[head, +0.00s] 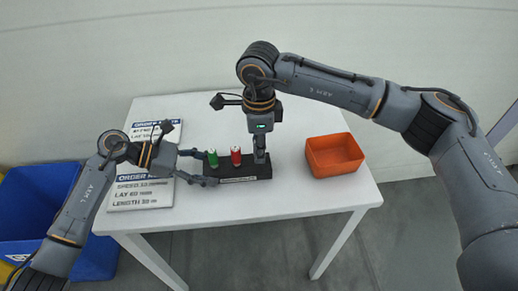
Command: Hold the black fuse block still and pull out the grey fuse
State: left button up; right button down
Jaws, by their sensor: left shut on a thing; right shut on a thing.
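The black fuse block (232,172) sits on the white table with a green fuse (212,159) and a red fuse (236,156) standing upright in it. My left gripper (207,168) reaches in from the left, its two fingers around the block's left end and shut on it. My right gripper (260,156) points straight down at the right end of the block, right of the red fuse, and is shut on the grey fuse. The grey fuse is mostly hidden by the fingers; I cannot tell how deep it sits in the block.
An open orange bin (335,169) stands to the right of the block, apparently empty. Printed order boards (140,196) lie on the left of the white table (300,206), under my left arm. A blue bin (30,218) stands on the floor at left. The table's front right is clear.

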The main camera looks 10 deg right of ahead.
jog(key=shift+r, duration=2.55)
jog(key=shift+r, duration=0.15)
pick_arm(q)
jog(key=o, duration=1.4)
jog(key=shift+r, duration=0.1)
pick_arm(e)
jog(key=shift+r+p, duration=2.4)
pick_arm(q)
notch_tip(320, 180, up, 11)
